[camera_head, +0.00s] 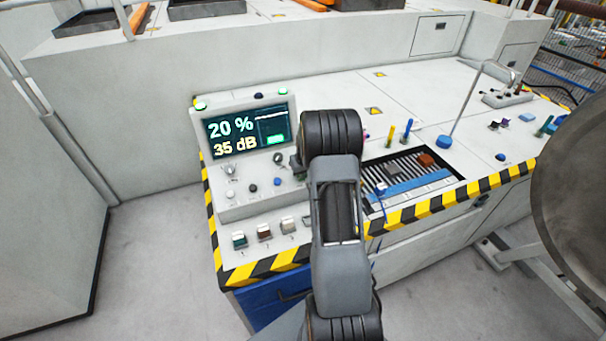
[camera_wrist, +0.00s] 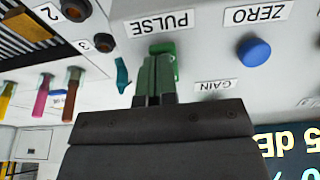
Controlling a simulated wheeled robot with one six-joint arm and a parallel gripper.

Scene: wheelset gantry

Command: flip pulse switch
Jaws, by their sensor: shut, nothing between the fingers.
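In the wrist view the pulse switch (camera_wrist: 163,47) is a bright green part below the upside-down PULSE label (camera_wrist: 160,22). My gripper (camera_wrist: 154,62) is shut and empty, its greenish fingers together right in front of the switch and covering most of it. I cannot tell whether the fingertips touch it, or which way the switch is set. In the head view my arm hides the switch and most of the gripper.
A blue ZERO knob (camera_wrist: 254,52) sits beside the switch. A GAIN label (camera_wrist: 215,86) is below it. The console display (camera_head: 247,133) reads 20 % and 35 dB. Several coloured probes and a slotted tray (camera_head: 459,181) are to the right of my arm.

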